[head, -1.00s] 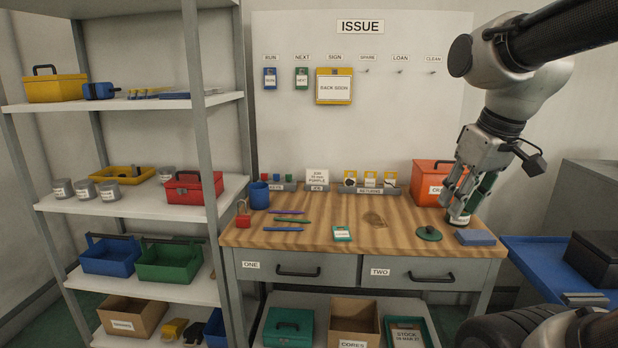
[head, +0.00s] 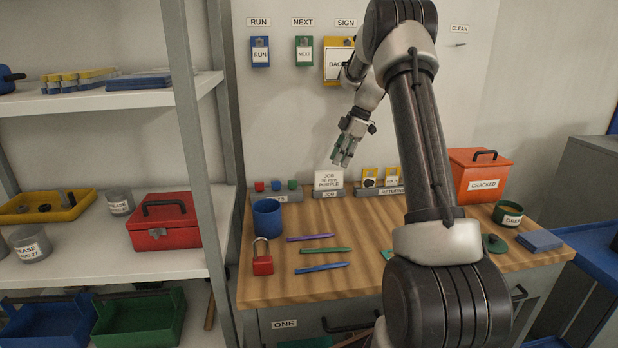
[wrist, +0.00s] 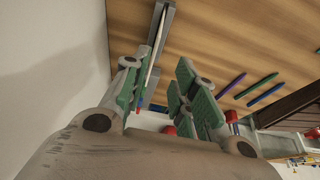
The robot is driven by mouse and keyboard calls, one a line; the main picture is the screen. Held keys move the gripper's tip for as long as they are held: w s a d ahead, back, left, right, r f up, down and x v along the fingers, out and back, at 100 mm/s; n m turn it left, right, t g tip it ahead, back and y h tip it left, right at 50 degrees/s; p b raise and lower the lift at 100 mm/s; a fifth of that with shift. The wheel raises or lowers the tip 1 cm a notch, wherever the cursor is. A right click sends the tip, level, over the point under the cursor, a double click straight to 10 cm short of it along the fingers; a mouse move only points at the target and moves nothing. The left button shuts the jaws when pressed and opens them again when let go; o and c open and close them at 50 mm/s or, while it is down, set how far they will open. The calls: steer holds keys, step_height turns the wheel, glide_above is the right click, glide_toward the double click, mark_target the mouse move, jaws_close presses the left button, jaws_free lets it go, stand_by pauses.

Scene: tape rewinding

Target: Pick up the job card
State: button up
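The job card (head: 329,179) is a small white card with "JOB", "mm" and "PURPLE" printed on it. It stands upright in a grey holder (head: 329,193) at the back of the bench. In the wrist view a thin white upright edge, which looks like the card (wrist: 157,45), shows in a grey holder between my fingers. My gripper (head: 342,163) hangs just above the card with its fingers pointing down. In the wrist view my gripper (wrist: 160,92) is open, its green-padded fingers apart with nothing held. Whether a finger touches the card cannot be told.
Grey holders with small coloured items (head: 276,186) and yellow-and-white tags (head: 380,178) flank the card. A blue cup (head: 267,218), red padlock (head: 262,259) and several pens (head: 325,250) are on the bench. An orange box (head: 478,175) and green tin (head: 508,213) are at right.

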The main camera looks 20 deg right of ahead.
mark_target(329, 176)
steer(key=f, duration=0.1)
steer(key=w+a+f, duration=0.1)
steer(key=f, duration=0.1)
steer(key=shift+w+a+f, duration=0.15)
steer(key=x, duration=0.4)
steer(key=shift+w+a+f, duration=0.15)
steer(key=shift+a+f, duration=0.05)
steer(key=shift+f, duration=0.05)
jaws_close()
